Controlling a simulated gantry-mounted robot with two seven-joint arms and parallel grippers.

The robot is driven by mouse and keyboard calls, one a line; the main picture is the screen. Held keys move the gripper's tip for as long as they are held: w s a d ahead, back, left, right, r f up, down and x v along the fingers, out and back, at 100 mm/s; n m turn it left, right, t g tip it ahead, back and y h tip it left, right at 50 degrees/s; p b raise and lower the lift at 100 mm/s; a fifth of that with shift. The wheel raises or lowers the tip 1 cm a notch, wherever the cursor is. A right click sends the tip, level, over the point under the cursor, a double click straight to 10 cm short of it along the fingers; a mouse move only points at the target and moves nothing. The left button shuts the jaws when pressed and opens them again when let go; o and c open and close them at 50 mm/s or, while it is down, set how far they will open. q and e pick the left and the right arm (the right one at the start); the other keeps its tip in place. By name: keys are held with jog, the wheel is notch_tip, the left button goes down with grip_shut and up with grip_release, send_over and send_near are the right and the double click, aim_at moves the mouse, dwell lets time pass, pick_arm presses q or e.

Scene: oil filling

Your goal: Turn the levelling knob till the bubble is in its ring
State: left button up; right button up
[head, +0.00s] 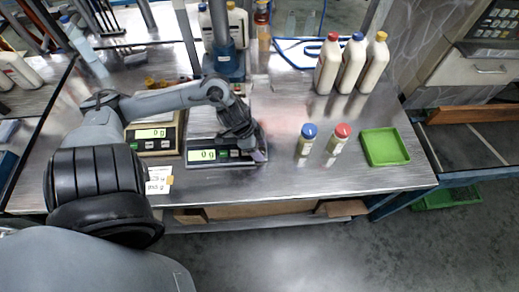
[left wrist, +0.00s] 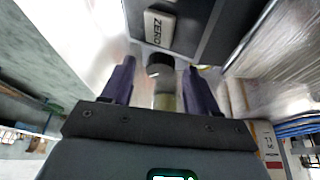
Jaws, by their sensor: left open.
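The front scale (head: 215,155) reads 0 g and stands near the table's front edge. My left gripper (head: 259,153) is at its right front corner, pointing down. In the left wrist view my left gripper (left wrist: 160,70) is open, with one purple finger on each side of a dark round knob (left wrist: 160,64) on a pale stem. The knob is beside the scale's corner, near its ZERO button (left wrist: 159,28). I cannot tell whether the fingers touch it. The bubble and its ring are not visible in either view. My right gripper is not in view.
A second scale (head: 152,137) stands left of the front one. Blue-capped (head: 306,141) and red-capped (head: 338,139) small bottles stand to the right, then a green tray (head: 385,147). Several large white bottles (head: 350,66) stand behind. The table between is clear.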

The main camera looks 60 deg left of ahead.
pick_arm(q)
jog(key=shift+w+f, duration=0.15)
jog(key=shift+f, duration=0.15)
jog(key=c, duration=1)
jog(key=m+p, duration=0.2)
jog(key=p, duration=0.1)
jog(key=shift+r+m+g+h, duration=0.25)
jog(key=shift+m+g+h, duration=0.05)
jog(key=shift+h, duration=0.1)
jog(key=shift+c, duration=0.2)
jog(key=shift+w+m, duration=0.1)
jog(key=shift+m, duration=0.4)
jog(key=shift+f+m+h+p, duration=0.25)
jog(key=shift+m+h+p, duration=0.1)
jog(key=shift+m, duration=0.15)
jog(key=o, duration=1)
jog(key=shift+o, duration=0.2)
